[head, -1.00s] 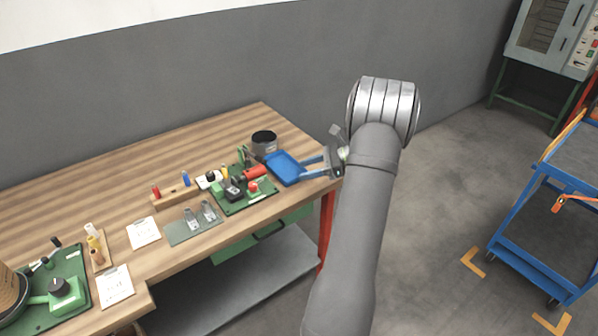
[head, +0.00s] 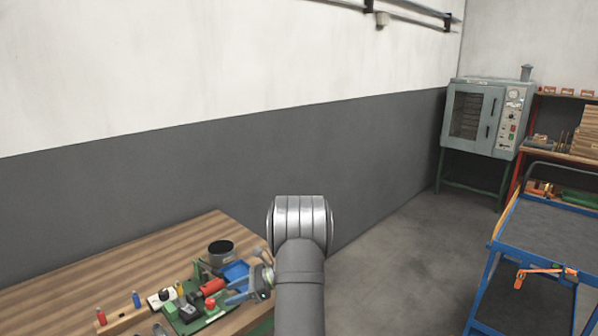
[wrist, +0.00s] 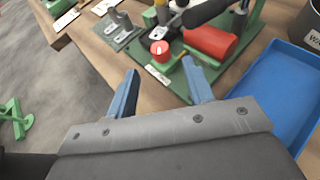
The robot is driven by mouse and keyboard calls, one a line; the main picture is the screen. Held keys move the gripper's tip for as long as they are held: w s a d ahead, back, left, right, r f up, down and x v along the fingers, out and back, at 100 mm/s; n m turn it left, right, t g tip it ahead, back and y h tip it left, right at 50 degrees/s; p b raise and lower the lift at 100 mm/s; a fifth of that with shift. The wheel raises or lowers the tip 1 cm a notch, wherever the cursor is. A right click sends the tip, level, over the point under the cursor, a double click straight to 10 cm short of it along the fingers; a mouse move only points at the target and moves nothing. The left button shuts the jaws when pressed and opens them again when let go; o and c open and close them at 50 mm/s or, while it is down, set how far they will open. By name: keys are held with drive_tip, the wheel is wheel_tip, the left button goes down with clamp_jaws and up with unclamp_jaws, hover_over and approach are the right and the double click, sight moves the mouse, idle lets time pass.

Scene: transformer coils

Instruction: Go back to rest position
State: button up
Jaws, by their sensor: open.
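My gripper (wrist: 160,85) is open in the wrist view, its two blue fingers spread apart with nothing between them. The fingers show over the wooden workbench's edge, near a green board (wrist: 235,65) that carries a red cylinder (wrist: 210,41) and a red button. In the head view my gripper (head: 240,290) is small and partly hidden by my arm, beside a blue tray (head: 235,271) at the bench's right end. The blue tray also fills the right of the wrist view (wrist: 268,85).
A dark pot (head: 221,252) stands behind the tray on the workbench (head: 120,264). A blue cart (head: 545,235) stands at the right, with a grey-green oven (head: 487,115) behind it. Open floor (head: 400,250) lies between bench and cart.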

sight(212, 303)
drive_tip(key=x, duration=0.7)
drive_tip(key=shift+d, duration=0.1)
drive_tip(key=v, duration=1.8)
drive_tip(key=x, duration=1.8)
drive_tip(key=shift+s+m+t, duration=0.15)
drive_tip(key=shift+m+t, duration=0.45)
drive_tip(key=shift+t, duration=0.1)
drive_tip(key=shift+s+m+t+h, duration=0.2)
drive_tip(key=shift+m+t+h, duration=0.25)
drive_tip(key=shift+m+t, duration=1.2)
drive_tip(key=shift+s+m+t+h, duration=0.15)
drive_tip(key=shift+m+t+h, duration=0.3)
drive_tip(key=shift+m+t, duration=1.2)
drive_tip(key=v, duration=1)
drive_tip(key=shift+s+t, duration=0.15)
drive_tip(key=shift+t, duration=0.15)
